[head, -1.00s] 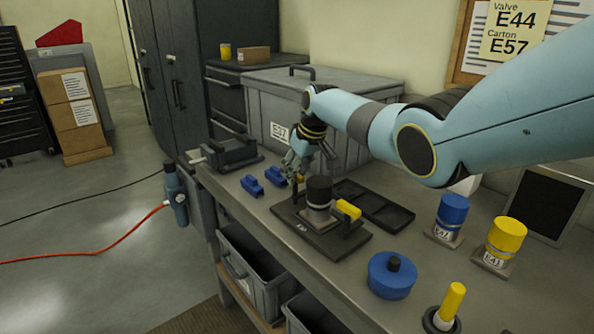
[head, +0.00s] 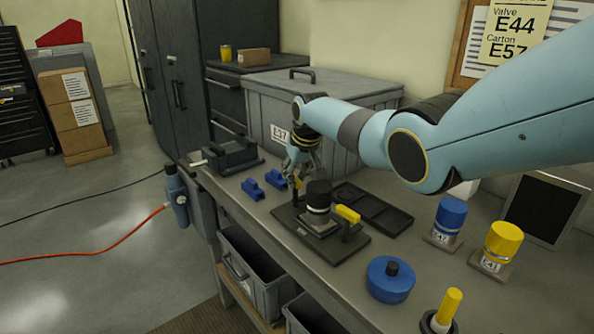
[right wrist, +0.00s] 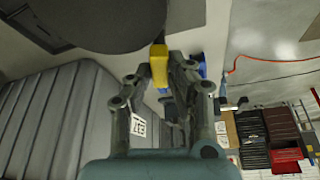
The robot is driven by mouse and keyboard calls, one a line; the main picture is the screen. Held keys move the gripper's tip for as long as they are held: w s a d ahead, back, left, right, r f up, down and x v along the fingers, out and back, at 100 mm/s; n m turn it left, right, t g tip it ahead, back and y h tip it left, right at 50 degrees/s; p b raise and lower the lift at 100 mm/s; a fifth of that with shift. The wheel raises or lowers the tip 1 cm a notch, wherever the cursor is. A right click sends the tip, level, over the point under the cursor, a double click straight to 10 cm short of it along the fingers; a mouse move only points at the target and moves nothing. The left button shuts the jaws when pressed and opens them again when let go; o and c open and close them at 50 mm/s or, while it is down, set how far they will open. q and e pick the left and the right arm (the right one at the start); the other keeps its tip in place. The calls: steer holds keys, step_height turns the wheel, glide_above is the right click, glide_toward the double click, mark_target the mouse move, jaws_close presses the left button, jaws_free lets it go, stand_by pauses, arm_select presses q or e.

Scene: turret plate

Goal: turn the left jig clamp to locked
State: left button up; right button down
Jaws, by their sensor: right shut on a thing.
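The jig is a dark plate (head: 340,245) on the bench, with a black-capped cylinder (head: 318,196) standing in its middle. The left jig clamp has a small yellow handle (head: 298,184), mostly hidden by my gripper in the head view. The right jig clamp has a yellow handle (head: 347,214) on the other side of the cylinder. My right gripper (head: 297,177) is shut on the left clamp's handle. In the right wrist view the yellow handle (right wrist: 159,66) sits between the fingertips, beside a large dark round shape. My left gripper is not in view.
A black tray (head: 398,221) lies behind the jig, and a grey lidded crate (head: 352,98) stands at the back. Two blue blocks (head: 253,188) lie left of the jig. A blue round part (head: 390,280), a blue cylinder (head: 449,215) and a yellow one (head: 502,243) stand right.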

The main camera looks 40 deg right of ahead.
steer(key=m+h, duration=0.1)
steer(key=m, duration=0.1)
steer(key=shift+w+a+m+g, duration=0.1)
steer(key=shift+m+g, duration=0.2)
steer(key=shift+m, duration=0.1)
steer(key=shift+a+f+m+h, duration=0.1)
steer(key=shift+m+h, duration=0.3)
steer(key=shift+m, duration=0.5)
steer(key=shift+w+m+g+h+b, duration=0.1)
steer(key=shift+m+g+h+b, duration=0.2)
steer(key=shift+m+b, duration=0.6)
steer(key=m+g+b, duration=0.1)
steer(key=m+b, duration=0.1)
steer(key=b, duration=0.2)
steer(key=m+g+b, duration=0.1)
steer(key=m+b, duration=0.2)
steer(key=b, duration=0.1)
steer(key=m+h+b, duration=0.1)
steer(key=m+b, duration=0.1)
steer(key=b, duration=0.2)
steer(key=shift+w+a+f+m+g, duration=0.15)
steer(key=shift+f+m+g, duration=0.1)
steer(key=shift+m+g, duration=0.15)
steer(key=shift+r+m+b, duration=0.2)
steer(key=shift+m+b, duration=0.2)
steer(key=shift+b, duration=0.35)
steer(key=c, duration=1.2)
jaws_free()
steer(key=shift+r, duration=0.1)
steer(key=shift+c, duration=0.2)
